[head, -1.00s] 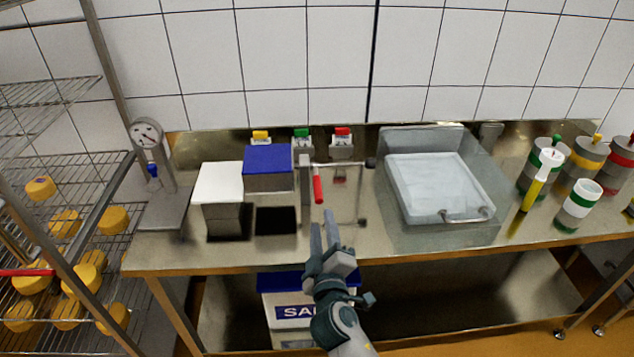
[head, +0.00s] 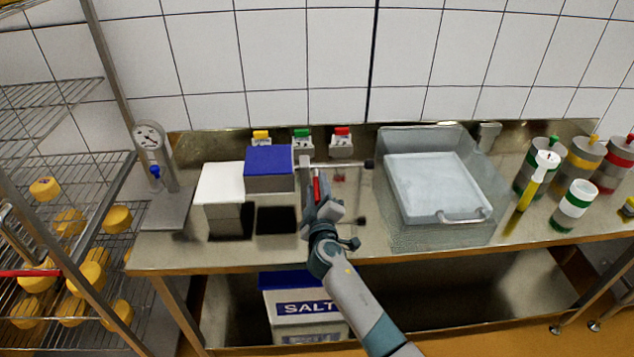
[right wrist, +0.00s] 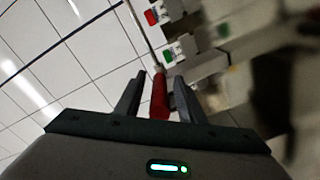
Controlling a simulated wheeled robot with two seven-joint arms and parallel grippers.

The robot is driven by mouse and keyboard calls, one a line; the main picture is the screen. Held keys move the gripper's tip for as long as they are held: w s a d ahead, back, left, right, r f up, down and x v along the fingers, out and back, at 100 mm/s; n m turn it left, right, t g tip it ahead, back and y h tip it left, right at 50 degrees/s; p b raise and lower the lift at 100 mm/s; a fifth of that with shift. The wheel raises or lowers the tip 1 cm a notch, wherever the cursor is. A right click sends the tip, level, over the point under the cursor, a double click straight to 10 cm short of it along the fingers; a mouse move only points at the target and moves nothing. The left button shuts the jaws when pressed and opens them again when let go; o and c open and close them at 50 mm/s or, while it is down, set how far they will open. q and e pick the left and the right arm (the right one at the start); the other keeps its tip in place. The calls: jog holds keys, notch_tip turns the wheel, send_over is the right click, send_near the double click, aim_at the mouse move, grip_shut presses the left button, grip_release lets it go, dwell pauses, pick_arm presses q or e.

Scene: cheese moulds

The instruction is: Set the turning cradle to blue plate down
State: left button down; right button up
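The red handle (head: 316,186) hangs from a thin metal frame beside an upright grey post (head: 305,180) on the steel bench; I take this as part of the turning cradle. A blue-topped grey block (head: 268,160) is left of the post, and a white-topped block (head: 219,184) is farther left. Whether these belong to the cradle is unclear. My right gripper (head: 320,193) is at the red handle. In the right wrist view, its fingers (right wrist: 158,98) stand apart, on either side of the red handle (right wrist: 159,95), with a gap visible on the left. My left gripper is not in view.
Cups with coloured bands (head: 574,205) are farther right. A gauge stand (head: 152,150) and a rack with cheeses (head: 88,275) are at left. A salt bin (head: 300,305) is below.

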jog(key=shift+w, duration=0.8)
grip_shut()
